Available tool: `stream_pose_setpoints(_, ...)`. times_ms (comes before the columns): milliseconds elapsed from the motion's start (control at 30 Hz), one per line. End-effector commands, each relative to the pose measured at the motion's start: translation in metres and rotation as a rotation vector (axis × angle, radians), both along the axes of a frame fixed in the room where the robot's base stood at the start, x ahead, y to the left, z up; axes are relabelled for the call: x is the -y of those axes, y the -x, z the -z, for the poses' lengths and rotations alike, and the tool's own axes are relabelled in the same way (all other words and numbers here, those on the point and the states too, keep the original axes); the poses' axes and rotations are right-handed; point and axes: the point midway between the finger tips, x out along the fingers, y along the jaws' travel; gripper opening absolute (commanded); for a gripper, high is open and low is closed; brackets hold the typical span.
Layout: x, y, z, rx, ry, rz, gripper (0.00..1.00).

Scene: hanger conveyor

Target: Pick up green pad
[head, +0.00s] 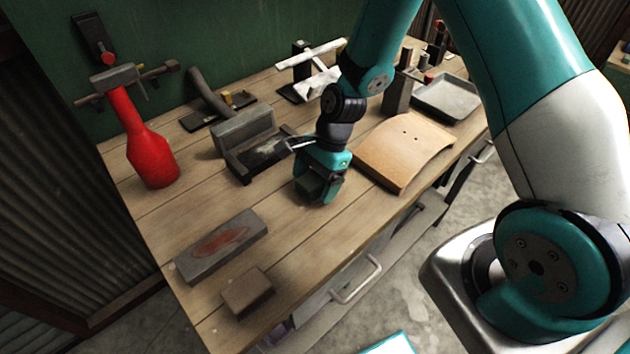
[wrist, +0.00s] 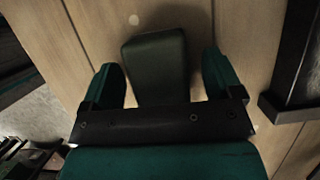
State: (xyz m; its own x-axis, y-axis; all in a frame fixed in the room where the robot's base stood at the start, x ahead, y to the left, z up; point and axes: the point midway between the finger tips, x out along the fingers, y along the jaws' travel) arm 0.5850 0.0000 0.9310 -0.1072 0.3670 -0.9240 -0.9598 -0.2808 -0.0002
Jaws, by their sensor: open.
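The green pad (wrist: 157,65) is a dark green block with rounded edges. In the wrist view it lies on the wooden tabletop, between the two fingers of my gripper (wrist: 160,80), with a gap visible on each side. In the head view my gripper (head: 318,196) points down over the pad (head: 309,187) near the middle of the bench, and its fingers hide most of the pad. My gripper is open. I cannot tell how far the fingertips are above the table.
A dark metal vise-like block (head: 245,150) stands close left of my gripper. A curved wooden board (head: 405,150) lies close right. A grey stone block (head: 222,246) and a small brown block (head: 248,291) lie front left. A red bottle-shaped object (head: 146,150) stands at far left.

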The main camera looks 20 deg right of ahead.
Motion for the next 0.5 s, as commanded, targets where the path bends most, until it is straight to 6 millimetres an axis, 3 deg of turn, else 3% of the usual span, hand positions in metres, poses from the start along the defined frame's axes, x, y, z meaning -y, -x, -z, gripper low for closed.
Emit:
stream_pose_setpoints(33,0.0001,-0.0001,0.0,0.0,0.0,0.0,0.85)
stream_pose_setpoints(267,0.0002,-0.0002,-0.0002,0.0,0.0,0.0,0.32)
stream_pose_setpoints(500,0.0001,-0.0002,-0.0005,0.0,0.0,0.0,0.27)
